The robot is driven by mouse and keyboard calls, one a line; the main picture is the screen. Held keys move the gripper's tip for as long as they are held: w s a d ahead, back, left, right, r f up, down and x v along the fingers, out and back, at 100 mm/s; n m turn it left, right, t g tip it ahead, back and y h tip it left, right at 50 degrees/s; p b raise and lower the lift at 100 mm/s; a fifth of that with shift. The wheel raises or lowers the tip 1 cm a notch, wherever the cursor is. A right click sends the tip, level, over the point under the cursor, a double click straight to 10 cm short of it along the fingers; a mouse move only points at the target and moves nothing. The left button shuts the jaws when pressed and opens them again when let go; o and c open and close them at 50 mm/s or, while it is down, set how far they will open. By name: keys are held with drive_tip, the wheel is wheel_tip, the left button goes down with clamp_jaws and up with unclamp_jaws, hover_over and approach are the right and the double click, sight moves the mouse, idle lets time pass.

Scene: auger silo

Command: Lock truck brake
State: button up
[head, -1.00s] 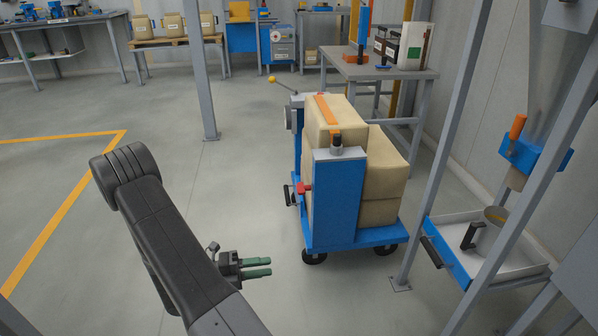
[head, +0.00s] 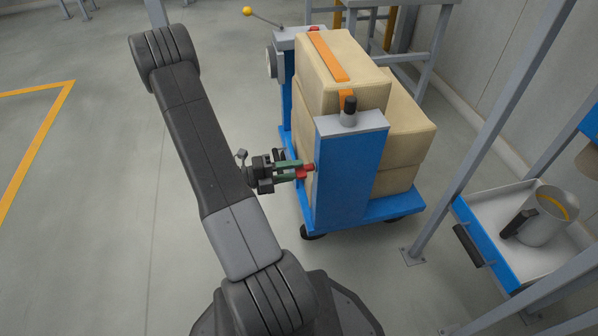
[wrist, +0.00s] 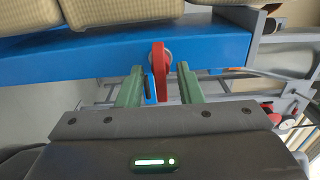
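The blue truck (head: 342,185) stands on its wheels, loaded with tan sacks (head: 345,75). A red brake lever (head: 304,172) sticks out from the left side of its near blue post. My gripper (head: 298,170) reaches it from the left, its green fingers level with the lever. In the wrist view, the red lever (wrist: 159,82) stands upright on the blue post between the fingers of my gripper (wrist: 160,72). The fingers are apart, with a gap on each side of the lever. A small blue piece (wrist: 150,90) shows beside the left finger.
A steel frame post (head: 500,120) and a white tray with a blue front (head: 485,240) holding a metal jug (head: 545,215) stand to the right. A lever with a yellow knob (head: 248,11) sticks out behind the truck. The floor at left is clear, with yellow lines.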

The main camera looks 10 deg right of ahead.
drive_tip(key=shift+d, duration=0.9)
clamp_jaws()
